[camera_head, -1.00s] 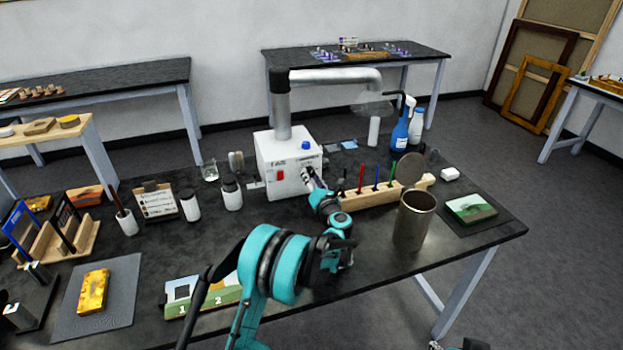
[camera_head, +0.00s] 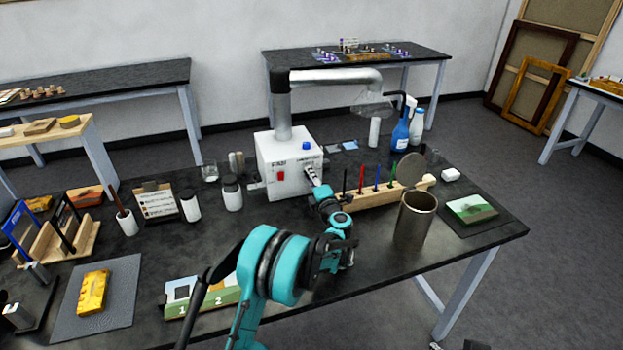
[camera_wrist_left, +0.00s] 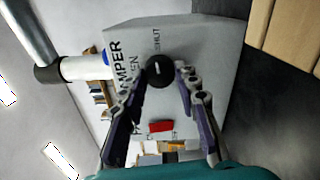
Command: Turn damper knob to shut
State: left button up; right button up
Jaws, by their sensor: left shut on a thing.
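A white box (camera_head: 268,163) stands near the middle of the bench, with a red switch and a blue button. In the left wrist view its face (camera_wrist_left: 200,45) shows DAMPER, OPEN and SHUT lettering, partly covered by my fingers. The round black damper knob (camera_wrist_left: 159,74) has a pale pointer line; I cannot tell exactly which label it points at. My left gripper (camera_head: 312,176) reaches the box's front face. In the left wrist view my gripper (camera_wrist_left: 161,80) is shut on the knob, one finger on each side. The head view hides the knob behind the fingers.
A metal duct (camera_head: 335,76) rises from the box to a clear hood (camera_head: 372,103). A wooden rack (camera_head: 385,192) with coloured tools and a metal canister (camera_head: 414,222) stand right of my arm. White jars (camera_head: 231,194) stand to the left.

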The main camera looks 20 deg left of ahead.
pick_arm(q)
jog(key=shift+m, duration=0.8)
jog(key=o, duration=1.2)
jog(key=shift+c, duration=0.2)
jog(key=v, duration=1.2)
